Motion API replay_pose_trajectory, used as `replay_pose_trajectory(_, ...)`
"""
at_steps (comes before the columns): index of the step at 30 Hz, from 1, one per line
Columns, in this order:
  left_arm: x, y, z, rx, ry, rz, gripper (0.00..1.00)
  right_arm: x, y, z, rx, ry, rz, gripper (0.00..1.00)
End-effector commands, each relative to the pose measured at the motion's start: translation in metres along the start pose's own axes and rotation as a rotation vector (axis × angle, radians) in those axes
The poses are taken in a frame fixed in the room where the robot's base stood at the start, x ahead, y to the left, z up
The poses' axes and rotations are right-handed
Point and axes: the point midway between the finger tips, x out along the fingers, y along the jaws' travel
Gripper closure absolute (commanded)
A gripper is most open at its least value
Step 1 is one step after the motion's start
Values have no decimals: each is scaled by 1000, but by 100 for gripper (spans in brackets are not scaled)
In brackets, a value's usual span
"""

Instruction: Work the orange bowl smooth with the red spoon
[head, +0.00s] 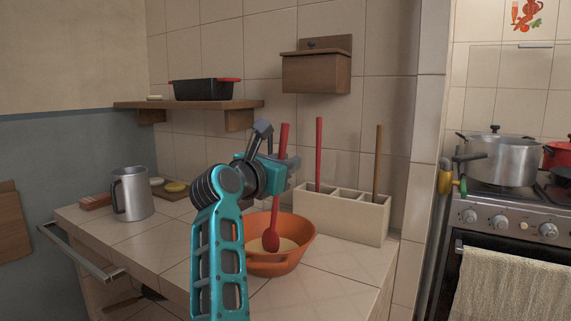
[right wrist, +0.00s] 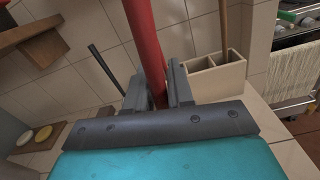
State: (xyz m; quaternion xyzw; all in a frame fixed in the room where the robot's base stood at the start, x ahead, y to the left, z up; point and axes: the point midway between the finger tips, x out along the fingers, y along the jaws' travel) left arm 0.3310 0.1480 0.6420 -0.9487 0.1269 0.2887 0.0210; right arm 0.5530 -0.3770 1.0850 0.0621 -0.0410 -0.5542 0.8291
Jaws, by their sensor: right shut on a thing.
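The orange bowl (head: 296,259) stands on the tiled counter, with a pale, creamy content (head: 287,246) inside. The red spoon (head: 275,215) is upright, slightly tilted, with its head down in the bowl at the content. My right gripper (head: 284,168) is shut on the upper part of the spoon's handle, above the bowl. In the right wrist view the red handle (right wrist: 146,45) runs up between the two grey fingers (right wrist: 160,88). The bowl is hidden in that view, and my arm covers the bowl's left edge in the head view. My left gripper is not in view.
A beige compartment holder (head: 345,217) with another red-handled utensil (head: 319,150) and a wooden one (head: 378,160) stands right behind the bowl. A metal jug (head: 132,193) stands at the left. A wooden shelf (head: 190,104) and wall box (head: 316,72) hang above. Front right counter is clear.

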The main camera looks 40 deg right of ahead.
Motion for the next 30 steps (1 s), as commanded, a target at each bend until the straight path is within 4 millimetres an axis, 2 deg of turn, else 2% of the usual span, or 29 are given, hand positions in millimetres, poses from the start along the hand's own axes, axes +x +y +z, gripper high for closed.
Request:
replay_pose_trajectory(24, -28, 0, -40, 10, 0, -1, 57, -1, 1, 67, 4, 1, 2, 100)
replay_pose_trajectory(30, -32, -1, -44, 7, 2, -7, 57, -1, 1, 80, 5, 4, 3, 100)
